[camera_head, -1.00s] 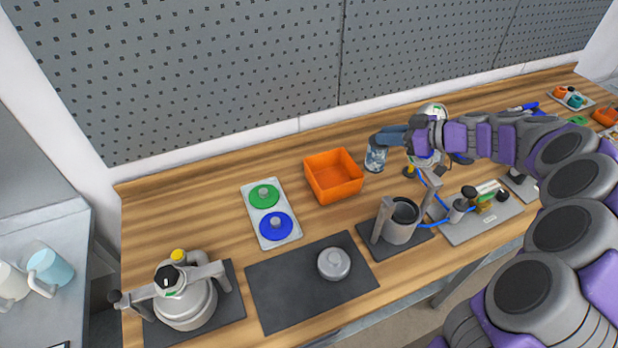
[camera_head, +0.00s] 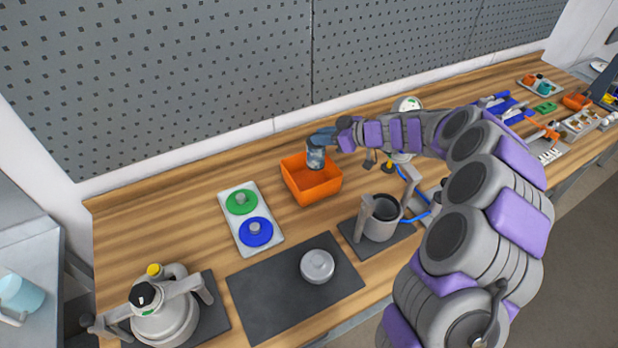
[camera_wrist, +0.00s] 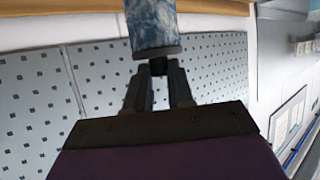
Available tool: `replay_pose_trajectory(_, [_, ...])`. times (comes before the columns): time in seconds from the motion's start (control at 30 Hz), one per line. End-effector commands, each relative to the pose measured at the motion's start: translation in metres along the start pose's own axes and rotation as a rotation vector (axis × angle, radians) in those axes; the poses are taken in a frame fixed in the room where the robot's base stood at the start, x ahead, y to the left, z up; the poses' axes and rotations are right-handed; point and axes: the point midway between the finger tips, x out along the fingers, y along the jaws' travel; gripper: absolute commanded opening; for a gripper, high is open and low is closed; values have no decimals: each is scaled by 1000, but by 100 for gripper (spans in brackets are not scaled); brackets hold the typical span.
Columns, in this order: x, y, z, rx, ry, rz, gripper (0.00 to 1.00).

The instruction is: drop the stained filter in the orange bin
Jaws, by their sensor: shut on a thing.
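The stained filter (camera_head: 316,159) is a small cylinder with mottled blue and white sides. It also shows at the top of the wrist view (camera_wrist: 152,25), cut off by the frame edge. My gripper (camera_head: 322,138) is shut on it; the two dark fingers (camera_wrist: 158,68) meet at the filter's end in the wrist view. The orange bin (camera_head: 312,196) is an open square box on the wooden bench. In the head view the filter overlaps the bin's back right part, with its lower end at or above the opening. Its exact height over the bin is unclear.
A tray (camera_head: 272,238) with a green and a blue disc lies left of the bin. A grey lidded pot (camera_head: 165,318), a dark mat (camera_head: 290,292) with a round grey lid (camera_head: 317,266), and a grey cup-like vessel (camera_head: 382,222) stand in front. A perforated wall panel (camera_head: 180,75) rises behind.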

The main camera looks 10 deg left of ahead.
Motion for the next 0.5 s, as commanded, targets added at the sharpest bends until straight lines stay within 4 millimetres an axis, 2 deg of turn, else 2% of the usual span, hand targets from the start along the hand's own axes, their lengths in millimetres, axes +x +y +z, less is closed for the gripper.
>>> replay_pose_trajectory(0.17, [3, 0, 8, 2, 1, -1, 0])
replay_pose_trajectory(0.43, [4, 0, 8, 1, 1, 0, 0])
replay_pose_trajectory(0.47, [4, 0, 8, 1, 1, 0, 24])
replay_pose_trajectory(0.5, [4, 0, 8, 1, 1, 0, 28])
